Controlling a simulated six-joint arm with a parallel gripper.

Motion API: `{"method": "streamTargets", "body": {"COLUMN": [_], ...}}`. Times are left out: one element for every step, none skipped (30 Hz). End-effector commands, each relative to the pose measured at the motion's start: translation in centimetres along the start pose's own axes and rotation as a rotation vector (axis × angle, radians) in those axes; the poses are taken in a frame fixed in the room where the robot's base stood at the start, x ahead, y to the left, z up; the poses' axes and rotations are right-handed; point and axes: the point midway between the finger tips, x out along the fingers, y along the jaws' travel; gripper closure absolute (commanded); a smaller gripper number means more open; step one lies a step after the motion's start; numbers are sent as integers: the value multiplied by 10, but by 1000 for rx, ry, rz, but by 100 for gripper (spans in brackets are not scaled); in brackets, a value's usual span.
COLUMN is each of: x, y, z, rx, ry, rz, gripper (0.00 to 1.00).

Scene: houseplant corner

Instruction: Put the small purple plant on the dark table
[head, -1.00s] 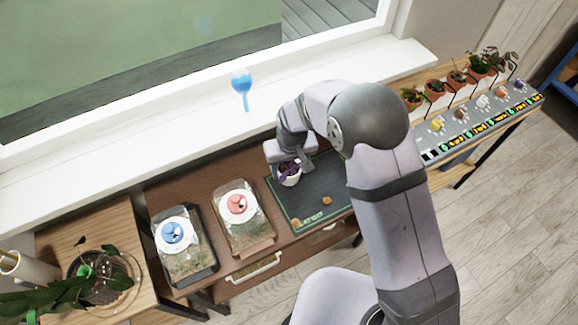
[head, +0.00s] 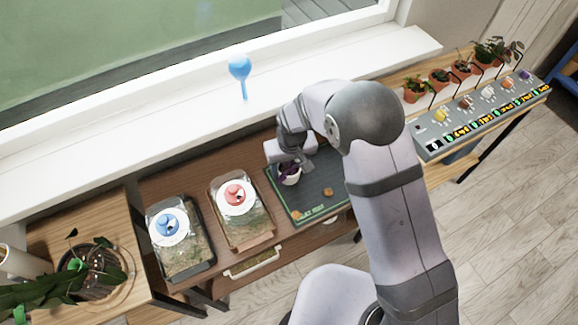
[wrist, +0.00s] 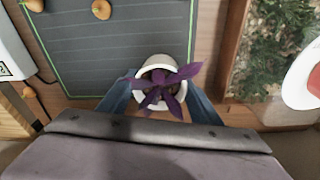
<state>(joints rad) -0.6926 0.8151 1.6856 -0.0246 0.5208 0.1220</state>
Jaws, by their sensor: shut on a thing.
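The small purple plant (head: 290,174) has dark purple leaves and stands upright in a white pot. It also shows in the wrist view (wrist: 160,87), with the pot between my two blue-grey fingers. My gripper (head: 292,163) is shut on the pot, above the back left part of a dark grey mat with a green border (head: 312,197). The mat lies on the dark brown wooden table (head: 238,162). I cannot tell whether the pot touches the mat. My arm hides the right part of the table.
Terrariums with a blue lid (head: 170,226) and a red lid (head: 236,197) stand left of the mat. Small orange-brown pieces (head: 328,191) lie on the mat. A lighter shelf with several potted plants (head: 415,90) and a grey sensor panel (head: 480,113) is at right.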

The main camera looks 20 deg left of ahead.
Motion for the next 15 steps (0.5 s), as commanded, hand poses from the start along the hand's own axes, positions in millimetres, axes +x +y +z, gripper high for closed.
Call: {"method": "streamTargets", "body": {"x": [0, 0, 0, 0, 0, 1, 2, 2, 3, 3, 4, 4, 5, 6, 6], "y": [0, 0, 0, 0, 0, 0, 0, 0, 0, 0, 0, 0, 0, 0, 0], "z": [0, 0, 0, 0, 0, 0, 0, 0, 0, 0, 0, 0, 0, 0, 0], "rx": [0, 0, 0, 0, 0, 0, 0, 0, 0, 0, 0, 0, 0, 0, 0], "ry": [1, 1, 1, 1, 1, 1, 1, 1, 1, 1, 1, 1, 1, 1, 1], "rz": [0, 0, 0, 0, 0, 0, 0, 0, 0, 0, 0, 0, 0, 0, 0], "gripper": [76, 76, 76, 76, 76, 76, 76, 76, 76, 76, 76, 76, 76, 76, 76]}}
